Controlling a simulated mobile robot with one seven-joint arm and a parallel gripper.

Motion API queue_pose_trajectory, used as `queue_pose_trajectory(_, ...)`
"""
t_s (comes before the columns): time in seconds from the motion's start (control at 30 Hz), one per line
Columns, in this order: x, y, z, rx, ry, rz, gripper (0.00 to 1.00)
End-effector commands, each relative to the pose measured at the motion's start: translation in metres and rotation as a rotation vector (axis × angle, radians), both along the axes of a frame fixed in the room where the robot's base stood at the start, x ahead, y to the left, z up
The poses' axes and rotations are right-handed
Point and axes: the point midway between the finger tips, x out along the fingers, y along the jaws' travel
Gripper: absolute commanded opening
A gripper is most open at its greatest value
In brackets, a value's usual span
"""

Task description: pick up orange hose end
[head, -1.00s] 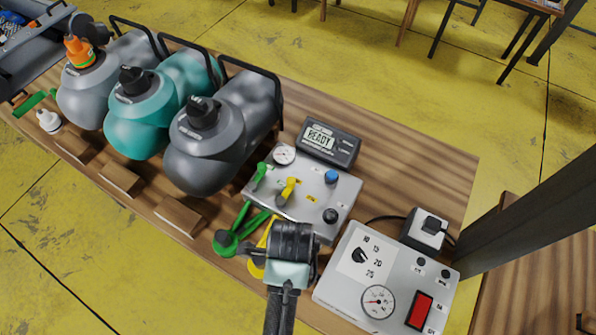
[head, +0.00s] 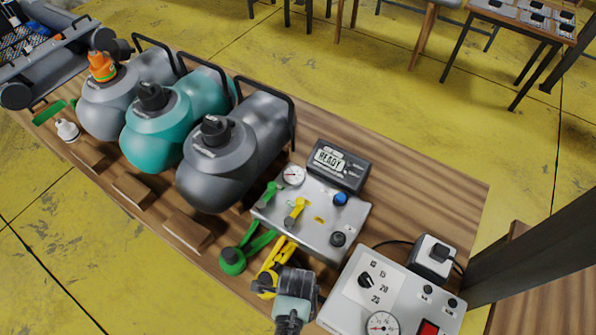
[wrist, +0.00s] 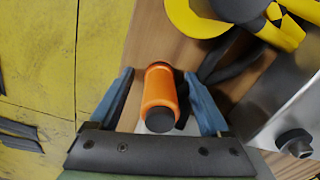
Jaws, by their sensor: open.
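The orange hose end (wrist: 160,92) is a short orange cylinder with a dark cap, seen in the wrist view close above the wooden table. My gripper (wrist: 159,75) is open, with one blue finger on each side of it. A narrow gap shows at the left finger; at the right finger I cannot tell whether it touches. In the head view my arm covers this spot, and the orange hose end and my fingertips are hidden.
Yellow (head: 270,268) and green (head: 233,258) hose parts lie beside my arm. A metal control box (head: 318,222) and a gauge panel (head: 362,300) stand to the right. The table's back right (head: 420,195) is clear.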

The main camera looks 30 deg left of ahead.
Motion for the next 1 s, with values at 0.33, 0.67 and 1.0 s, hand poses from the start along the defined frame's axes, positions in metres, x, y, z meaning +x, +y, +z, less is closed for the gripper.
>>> queue_pose_trajectory(0.33, 0.0001, 0.0, -0.0002, 0.0, 0.0, 0.001, 0.56)
queue_pose_trajectory(0.67, 0.0001, 0.0, -0.0001, 0.0, 0.0, 0.001, 0.0)
queue_pose_trajectory(1.0, 0.0004, 0.0001, 0.0019, 0.0, -0.001, 0.001, 0.0)
